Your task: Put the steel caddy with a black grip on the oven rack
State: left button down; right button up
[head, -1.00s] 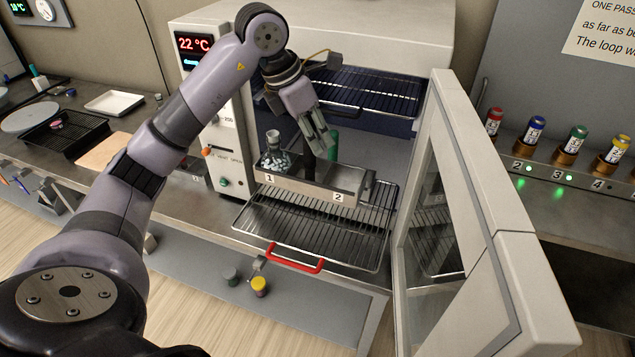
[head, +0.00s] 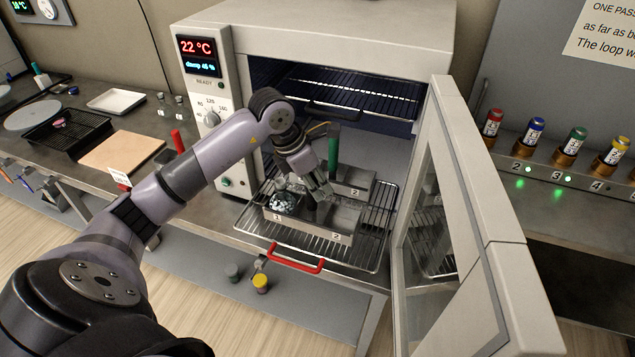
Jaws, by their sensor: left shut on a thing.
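The steel caddy (head: 318,232) with compartments marked 1 and 2 is over the front part of the pulled-out lower oven rack (head: 368,242). It looks level and very low; I cannot tell whether its base touches the wires. A stoppered glass bottle (head: 284,202) with pale contents sits in compartment 1; compartment 2 looks empty. My left gripper (head: 320,200) is shut on the caddy's black grip, which the fingers mostly hide. My right gripper is not in view.
A second steel caddy with a green grip (head: 333,152) stands close behind. The open oven door (head: 470,200) stands on the right. A red handle (head: 295,258) is at the rack's front. The upper rack (head: 350,95) looks empty.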

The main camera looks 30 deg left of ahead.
pick_arm(q)
jog(key=c, duration=1.9)
grip_release()
jog(key=shift+f, duration=0.1)
jog(key=o, duration=0.5)
jog(key=shift+c, duration=0.2)
jog(key=shift+r, duration=0.25)
jog(key=b+v, duration=0.2)
jog(key=v, duration=0.9)
jog(key=shift+s+r, duration=0.2)
jog(key=shift+r, duration=0.15)
jog(key=shift+a, duration=0.1)
